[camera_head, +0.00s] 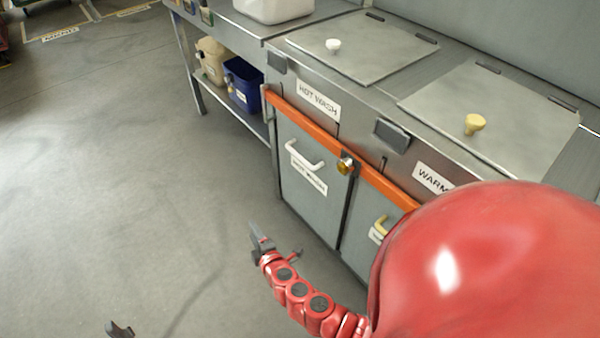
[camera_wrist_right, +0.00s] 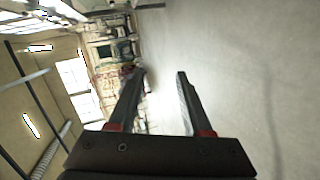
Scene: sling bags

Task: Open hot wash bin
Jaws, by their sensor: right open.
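The hot wash bin is part of a steel counter. Its flat lid (camera_head: 365,50) is shut on top, with a white knob (camera_head: 333,45). A "HOT WASH" label (camera_head: 318,100) is on the front below it. Under that is a closed grey door (camera_head: 305,205) with a white handle (camera_head: 303,156) and a label partly hidden by the handle. My right gripper (camera_head: 257,237) is open and empty, left of and apart from the door; its two dark fingers (camera_wrist_right: 158,105) show in the right wrist view. Only a dark tip of my left gripper (camera_head: 119,329) shows at the bottom edge.
An orange rail (camera_head: 310,124) with a brass-coloured fitting (camera_head: 346,165) crosses the front. The warm bin's lid (camera_head: 490,115) is shut at the right. A blue tub (camera_head: 243,85) and a beige jug (camera_head: 211,60) stand on the low shelf. The floor at left is clear.

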